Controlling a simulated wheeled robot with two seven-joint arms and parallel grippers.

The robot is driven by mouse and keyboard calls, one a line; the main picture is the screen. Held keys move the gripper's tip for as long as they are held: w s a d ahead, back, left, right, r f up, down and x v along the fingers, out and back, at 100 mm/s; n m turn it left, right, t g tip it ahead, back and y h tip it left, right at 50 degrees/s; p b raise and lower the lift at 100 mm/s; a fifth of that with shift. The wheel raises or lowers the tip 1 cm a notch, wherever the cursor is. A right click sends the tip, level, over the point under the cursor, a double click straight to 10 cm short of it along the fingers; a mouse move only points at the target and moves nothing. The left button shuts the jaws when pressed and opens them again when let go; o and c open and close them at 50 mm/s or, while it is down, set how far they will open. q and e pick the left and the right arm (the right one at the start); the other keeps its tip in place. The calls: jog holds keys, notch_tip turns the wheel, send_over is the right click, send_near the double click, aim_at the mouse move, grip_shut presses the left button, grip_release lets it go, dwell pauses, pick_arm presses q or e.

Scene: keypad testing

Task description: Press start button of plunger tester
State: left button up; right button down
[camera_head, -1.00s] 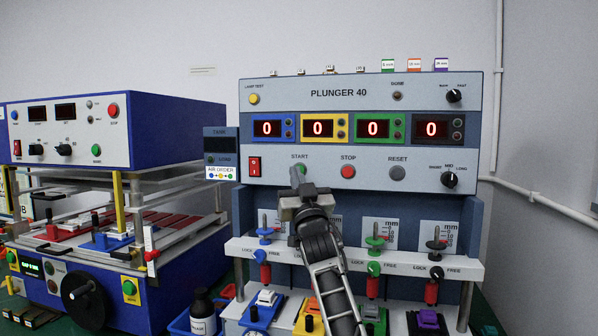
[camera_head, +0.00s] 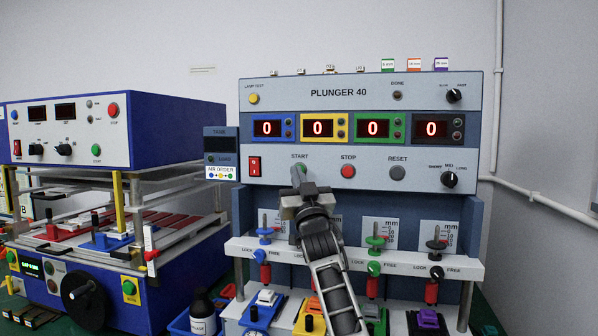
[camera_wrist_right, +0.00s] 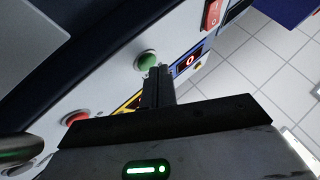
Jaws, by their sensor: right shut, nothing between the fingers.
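The plunger tester (camera_head: 365,95), labelled PLUNGER 40, stands upright with a light grey front panel. Its green start button (camera_head: 303,168) sits under the START label and is mostly hidden behind my right gripper (camera_head: 297,175) in the head view. In the right wrist view the green button (camera_wrist_right: 147,61) shows clear, right by the tips of the shut, empty fingers (camera_wrist_right: 157,80). I cannot tell whether the fingertips touch it. The four displays each read 0. My left gripper is not in view.
To the right of START are a red stop button (camera_head: 348,171) and a grey reset button (camera_head: 397,172). A red rocker switch (camera_head: 254,166) is to the left. Below are plungers with coloured knobs. A blue and white machine (camera_head: 165,115) stands at left.

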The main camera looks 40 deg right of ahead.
jog(key=shift+w+d, duration=0.1)
dwell(0.5)
jog(key=shift+w+d, duration=0.15)
dwell(0.6)
jog(key=shift+s+a, duration=0.55)
jog(key=shift+a, duration=0.05)
